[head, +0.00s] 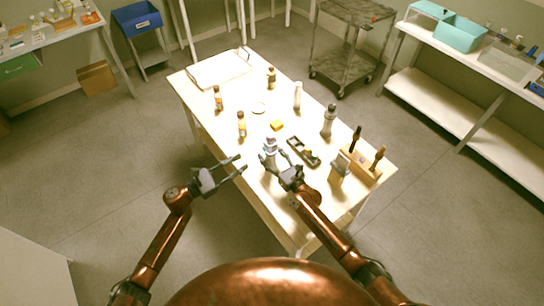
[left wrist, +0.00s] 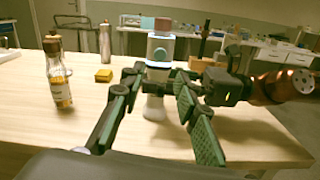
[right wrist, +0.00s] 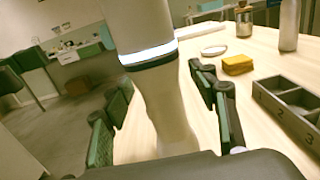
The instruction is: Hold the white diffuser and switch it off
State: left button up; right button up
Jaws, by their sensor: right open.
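The white diffuser (head: 269,159) stands upright on the wooden table, near its left front edge. In the left wrist view it (left wrist: 158,75) shows a pinkish cap and a teal round spot on a grey band. My right gripper (head: 279,172) is open at the diffuser; in the right wrist view its two fingers (right wrist: 160,105) stand on either side of the diffuser's white body (right wrist: 145,35), with gaps showing. My left gripper (head: 241,164) is open and empty, left of the diffuser and apart from it. In the left wrist view its fingers (left wrist: 158,98) point towards the diffuser.
A black compartment tray (head: 303,152) lies right of the diffuser and a yellow block (head: 277,125) behind it. An amber bottle (head: 241,125) and a grey bottle (head: 328,121) stand further back. A wooden holder with dark tools (head: 361,167) is at the right edge.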

jog(key=c, duration=1.3)
pick_arm(q)
grip_shut()
pick_arm(e)
jog(key=shift+c, duration=0.2)
jog(key=shift+c, duration=0.2)
dwell(0.3)
